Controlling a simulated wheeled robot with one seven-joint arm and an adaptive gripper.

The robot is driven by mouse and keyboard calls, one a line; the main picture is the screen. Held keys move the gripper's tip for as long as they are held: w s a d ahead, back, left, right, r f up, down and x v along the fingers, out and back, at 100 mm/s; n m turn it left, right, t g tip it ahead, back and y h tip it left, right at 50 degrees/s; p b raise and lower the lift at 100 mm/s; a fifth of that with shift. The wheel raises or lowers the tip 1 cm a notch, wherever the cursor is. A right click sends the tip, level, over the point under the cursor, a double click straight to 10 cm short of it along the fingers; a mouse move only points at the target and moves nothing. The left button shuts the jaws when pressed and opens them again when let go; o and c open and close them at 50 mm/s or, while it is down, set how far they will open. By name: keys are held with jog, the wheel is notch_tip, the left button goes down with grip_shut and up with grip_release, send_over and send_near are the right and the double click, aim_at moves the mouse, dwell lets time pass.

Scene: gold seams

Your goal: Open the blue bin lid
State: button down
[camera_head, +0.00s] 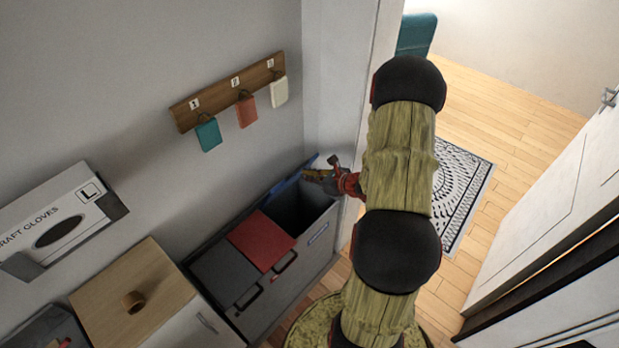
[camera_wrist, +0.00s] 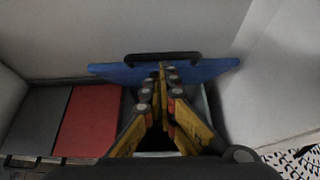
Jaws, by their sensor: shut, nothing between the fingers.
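The blue bin lid (camera_head: 287,186) is raised at the back of its bin, near the wall, and shows as a narrow blue strip in the head view. The bin's dark inside (camera_head: 297,211) is open to view. In the wrist view the blue lid (camera_wrist: 210,70) spans the middle, with its black handle (camera_wrist: 160,56) along the top edge. My gripper (camera_head: 312,174) is above the open bin, close to the raised lid. Its fingers (camera_wrist: 163,68) meet at the tips with nothing between them, in front of the lid. Whether they touch it I cannot tell.
A red lid (camera_head: 262,241) and a dark grey lid (camera_head: 226,274) lie shut beside the open bin. A white wall end (camera_wrist: 270,85) stands close on the right. Open floor (camera_head: 470,105) lies beyond.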

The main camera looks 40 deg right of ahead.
jog(key=w+r+p, duration=0.1)
jog(key=p, duration=0.1)
jog(key=w+r+g+p, duration=0.1)
jog(key=w+p, duration=0.1)
jog(key=w+r+g+p, duration=0.1)
jog(key=w+p, duration=0.1)
jog(key=shift+a+r, duration=0.25)
jog(key=w+r+g+p, duration=0.1)
jog(key=w+g+p, duration=0.1)
jog(key=w+p, duration=0.2)
jog(key=w, duration=0.2)
jog(key=shift+w+a+r, duration=0.25)
jog(key=shift+w, duration=0.1)
